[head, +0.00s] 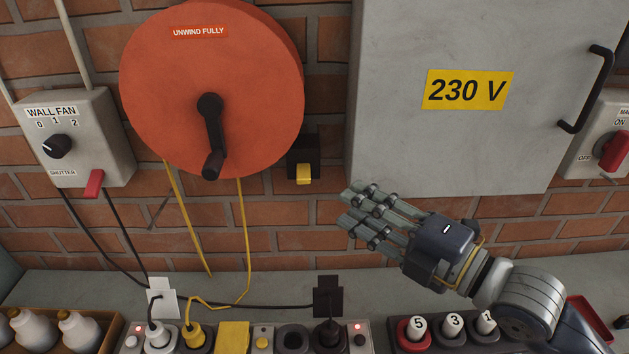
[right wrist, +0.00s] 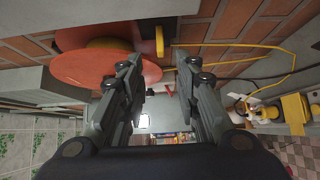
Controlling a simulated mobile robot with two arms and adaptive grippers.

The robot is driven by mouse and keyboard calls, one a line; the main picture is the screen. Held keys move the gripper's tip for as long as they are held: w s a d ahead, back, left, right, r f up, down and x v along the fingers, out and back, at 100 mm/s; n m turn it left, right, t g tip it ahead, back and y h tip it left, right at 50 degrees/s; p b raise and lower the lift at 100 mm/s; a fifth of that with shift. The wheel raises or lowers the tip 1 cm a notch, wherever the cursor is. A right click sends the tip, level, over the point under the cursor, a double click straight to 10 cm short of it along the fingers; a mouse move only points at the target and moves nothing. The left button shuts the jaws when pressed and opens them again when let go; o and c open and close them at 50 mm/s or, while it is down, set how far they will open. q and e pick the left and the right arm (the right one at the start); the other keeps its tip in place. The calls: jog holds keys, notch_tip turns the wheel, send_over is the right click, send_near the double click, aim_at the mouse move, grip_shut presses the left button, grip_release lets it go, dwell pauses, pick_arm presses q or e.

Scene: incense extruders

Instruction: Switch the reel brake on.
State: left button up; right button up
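A yellow lever (head: 303,174) sticks out low on a small black box (head: 303,150) on the brick wall, just right of the orange cable reel (head: 270,60). It bears no readable label, but it looks like the reel brake. The lever also shows in the right wrist view (right wrist: 159,42), beyond the fingers. My right gripper (head: 350,207) is open and empty, below and right of the lever and apart from it, with its fingers pointing left. My left gripper is not in view.
A grey 230 V cabinet (head: 420,150) juts out above my right gripper. A wall fan box (head: 115,160) hangs at left. Yellow cable (head: 247,240) hangs below the reel. A power strip (head: 262,330) with plugs and a crate of bottles (head: 112,330) stand in front.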

aim_at(309, 182)
jog(key=shift+p+x, duration=1.55)
jog(key=shift+x, duration=3.25)
jog(key=shift+f, duration=0.15)
grip_shut()
